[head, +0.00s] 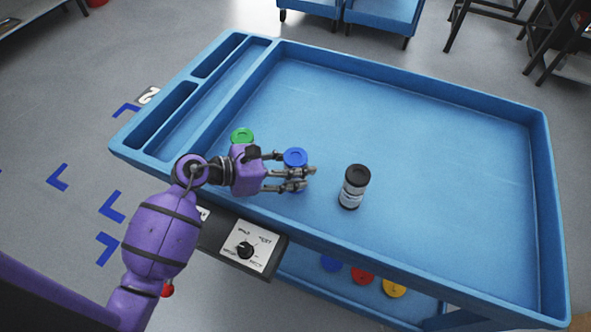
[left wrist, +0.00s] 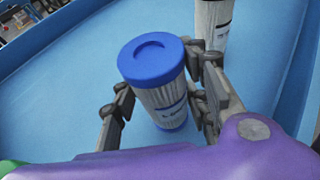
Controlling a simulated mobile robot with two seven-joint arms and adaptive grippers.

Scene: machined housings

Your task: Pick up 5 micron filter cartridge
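A white pleated filter cartridge with a blue cap (head: 295,157) stands upright in the blue tray, near its front edge. It also shows in the left wrist view (left wrist: 155,75), where its label is too small to read. My left gripper (head: 297,179) is open, with its fingers on either side of this cartridge. In the left wrist view the left gripper (left wrist: 160,105) shows a gap between the left finger and the cartridge body. A black-capped cartridge (head: 354,187) stands upright to the right, and a green-capped one (head: 241,135) is partly hidden behind my left gripper. My right gripper is not in view.
The blue tray (head: 445,92) has raised walls and narrow compartments on its left. Blue, red and yellow round caps (head: 362,275) show on the shelf below.

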